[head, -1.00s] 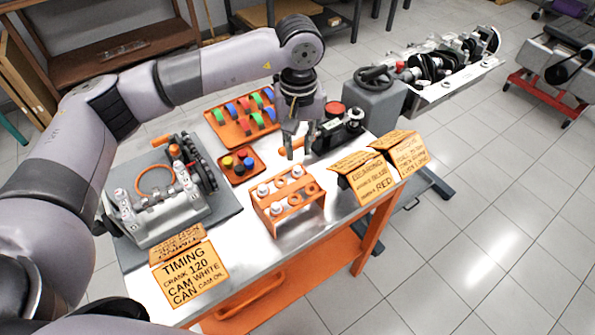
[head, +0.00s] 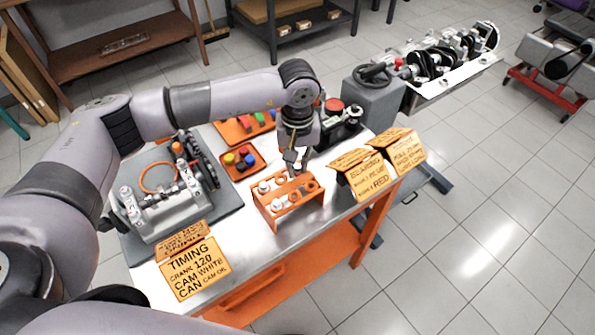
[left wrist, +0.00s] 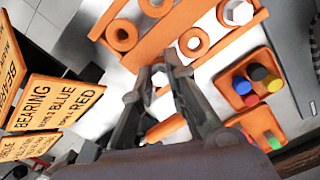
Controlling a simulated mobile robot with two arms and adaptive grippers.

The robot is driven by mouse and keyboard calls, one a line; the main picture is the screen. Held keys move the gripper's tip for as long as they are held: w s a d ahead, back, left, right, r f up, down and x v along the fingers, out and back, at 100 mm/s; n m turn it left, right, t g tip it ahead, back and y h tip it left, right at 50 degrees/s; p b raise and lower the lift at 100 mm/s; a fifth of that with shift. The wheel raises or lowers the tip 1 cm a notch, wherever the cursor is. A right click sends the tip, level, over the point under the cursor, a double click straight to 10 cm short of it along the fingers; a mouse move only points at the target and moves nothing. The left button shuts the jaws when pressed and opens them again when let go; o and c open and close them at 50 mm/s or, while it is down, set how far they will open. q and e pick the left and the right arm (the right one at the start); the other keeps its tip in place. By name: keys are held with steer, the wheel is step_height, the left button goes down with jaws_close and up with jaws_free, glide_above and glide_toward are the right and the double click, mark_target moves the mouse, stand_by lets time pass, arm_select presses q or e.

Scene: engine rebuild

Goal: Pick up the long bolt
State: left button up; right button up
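The orange bolt rack (head: 287,218) stands on the metal table and holds several bolts with pale hex heads. A head (head: 264,187) shows at its back left, and a hex head (left wrist: 237,12) shows in the left wrist view. My left gripper (head: 296,163) points down at the rack's back right corner. In the left wrist view its fingertips (left wrist: 158,72) are apart, with a pale bolt head (left wrist: 160,79) between them. I cannot tell whether they touch it. The fingers hide most of that bolt, so its length does not show. My right gripper is not in view.
A tray of coloured caps (head: 243,161) lies left of the rack. Folded orange signs (head: 369,180) stand to the right. The engine block (head: 165,205) sits on a grey mat at the left. A timing sign (head: 189,268) is at the front.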

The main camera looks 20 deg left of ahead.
arm_select(q)
jaws_close()
steer(key=shift+r, duration=0.45)
step_height(320, 180, up, 19)
steer(key=b, duration=0.3)
steer(key=shift+b, duration=0.4)
